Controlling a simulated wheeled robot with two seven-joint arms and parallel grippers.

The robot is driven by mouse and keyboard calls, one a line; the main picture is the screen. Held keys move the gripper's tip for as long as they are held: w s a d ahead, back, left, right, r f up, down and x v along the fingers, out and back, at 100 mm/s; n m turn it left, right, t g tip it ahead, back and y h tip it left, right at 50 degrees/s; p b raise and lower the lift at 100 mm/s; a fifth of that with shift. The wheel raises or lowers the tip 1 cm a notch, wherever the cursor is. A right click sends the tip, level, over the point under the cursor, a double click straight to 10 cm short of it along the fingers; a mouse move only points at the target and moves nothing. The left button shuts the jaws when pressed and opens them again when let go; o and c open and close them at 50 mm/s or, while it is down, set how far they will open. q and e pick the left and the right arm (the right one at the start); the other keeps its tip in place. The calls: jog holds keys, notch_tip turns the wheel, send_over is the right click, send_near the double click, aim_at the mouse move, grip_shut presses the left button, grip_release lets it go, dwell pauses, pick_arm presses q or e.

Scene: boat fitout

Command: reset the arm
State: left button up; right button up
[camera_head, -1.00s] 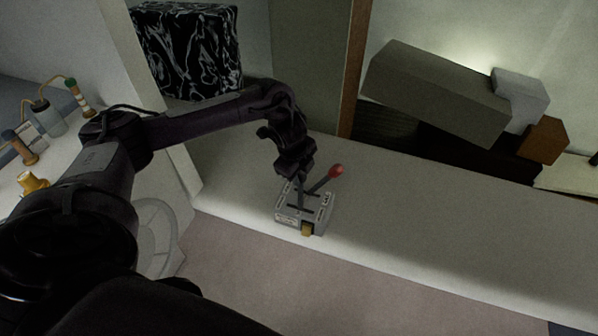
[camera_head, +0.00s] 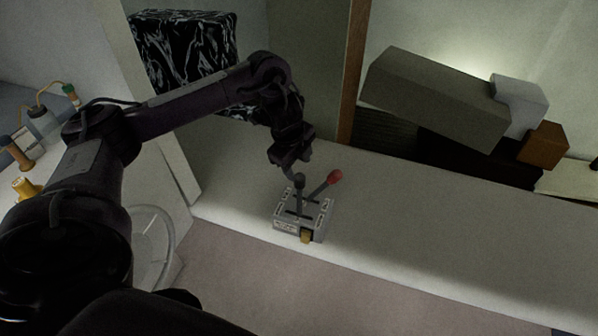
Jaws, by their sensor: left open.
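My left arm comes in from the left and bends down over the pale ledge. My left gripper (camera_head: 296,170) is open and empty. It hangs just above a grey control box (camera_head: 290,225) on the ledge. The box has two levers: one with a red knob (camera_head: 334,177) leaning right, and one with a dark knob (camera_head: 299,180) standing nearly upright, close below the gripper. I cannot tell whether a fingertip touches the dark knob. A small yellow piece (camera_head: 306,236) is on the front of the box. My right gripper is not in view.
The pale ledge (camera_head: 430,230) is clear to the right of the box. A black marbled block (camera_head: 185,45) stands behind my arm. A large grey box (camera_head: 435,95) and a brown block (camera_head: 543,145) are at the back right. Spools (camera_head: 24,187) and bottles stand at the far left.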

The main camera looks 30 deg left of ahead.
pick_arm(q)
jog(key=shift+s+r, duration=0.15)
jog(key=shift+r, duration=0.2)
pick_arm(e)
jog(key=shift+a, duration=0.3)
